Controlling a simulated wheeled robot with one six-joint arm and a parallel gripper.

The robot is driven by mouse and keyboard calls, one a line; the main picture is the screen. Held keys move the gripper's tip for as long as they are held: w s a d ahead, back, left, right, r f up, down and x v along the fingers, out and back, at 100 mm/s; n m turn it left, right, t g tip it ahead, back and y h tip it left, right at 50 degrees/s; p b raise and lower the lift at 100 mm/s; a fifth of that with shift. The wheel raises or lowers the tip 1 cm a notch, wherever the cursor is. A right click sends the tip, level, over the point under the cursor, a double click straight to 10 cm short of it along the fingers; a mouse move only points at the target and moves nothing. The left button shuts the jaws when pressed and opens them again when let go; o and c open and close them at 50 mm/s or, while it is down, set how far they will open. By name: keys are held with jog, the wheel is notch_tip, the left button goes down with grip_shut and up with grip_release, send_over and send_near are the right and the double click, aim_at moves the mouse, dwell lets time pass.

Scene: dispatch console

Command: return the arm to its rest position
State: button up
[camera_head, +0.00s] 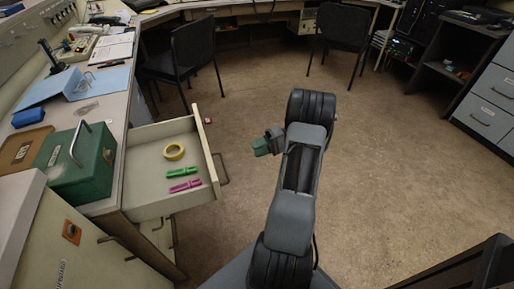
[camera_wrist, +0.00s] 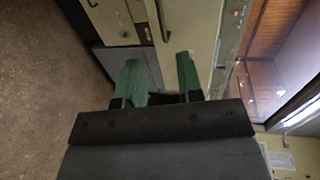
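My arm rises from my base at the bottom middle of the head view and bends at a dark joint over bare floor. My gripper (camera_head: 261,147) is beyond the arm, to the right of the open drawer and apart from it. In the wrist view my gripper (camera_wrist: 158,76) shows two green fingers spread apart, with nothing between them. They face a cream cabinet front with a handle, some way off.
An open drawer (camera_head: 147,205) at left holds a yellow tape roll (camera_head: 174,152), a green marker (camera_head: 181,172) and a pink marker (camera_head: 185,186). A green box (camera_head: 84,165) sits on the desk. Two chairs (camera_head: 195,50) (camera_head: 341,29) stand behind. Floor (camera_head: 400,160) at right is clear.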

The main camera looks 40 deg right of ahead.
jog(key=s+a+r+n+g+h+p, duration=0.1)
jog(key=a+r+g+h+p, duration=0.2)
jog(key=a+r+p, duration=0.5)
jog(key=a+r+n+g+h+p, duration=0.1)
jog(key=a+r+g+h+p, duration=0.35)
jog(key=r, duration=0.65)
jog(key=s+a+r+n+t+h+p, duration=0.1)
jog(key=s+a+r+t+h+p, duration=0.1)
jog(key=r+p, duration=0.5)
jog(key=s+a+r+n+t+h+p, duration=0.1)
jog(key=s+a+r+t+h+p, duration=0.2)
jog(key=a+r, duration=0.6)
jog(key=s+r+h+p, duration=0.2)
jog(key=s+r+p, duration=0.1)
jog(key=p, duration=0.1)
jog(key=shift+r+t+p, duration=0.25)
jog(key=shift+t+p, duration=0.1)
jog(key=shift+p, duration=0.05)
